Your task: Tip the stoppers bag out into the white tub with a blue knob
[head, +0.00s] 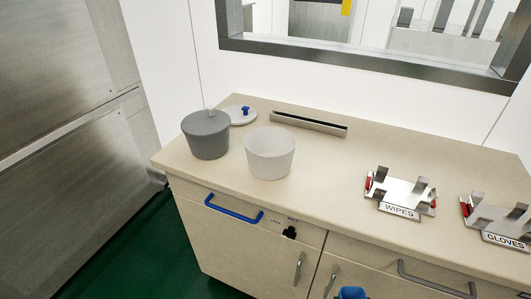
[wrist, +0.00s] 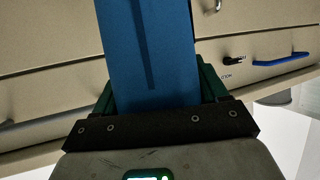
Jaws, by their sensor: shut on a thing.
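The white tub (head: 270,155) stands uncovered on the counter in the head view. Its inside looks empty as far as I can see. A pale lid with a blue knob (head: 240,115) lies on the counter behind it to the left. In the wrist view my gripper (wrist: 157,100) is shut on a blue flat-sided thing (wrist: 125,60) with a dark line down it. No label shows, so I cannot tell whether this is the stoppers bag. It is in front of the cabinet fronts. A small blue shape at the bottom of the head view is too cut off to identify.
A grey lidded tub (head: 206,135) stands left of the white tub. A metal rail (head: 308,124) lies behind. The WIPES holder (head: 400,195) and GLOVES holder (head: 497,220) stand to the right. A drawer has a blue handle (head: 233,210).

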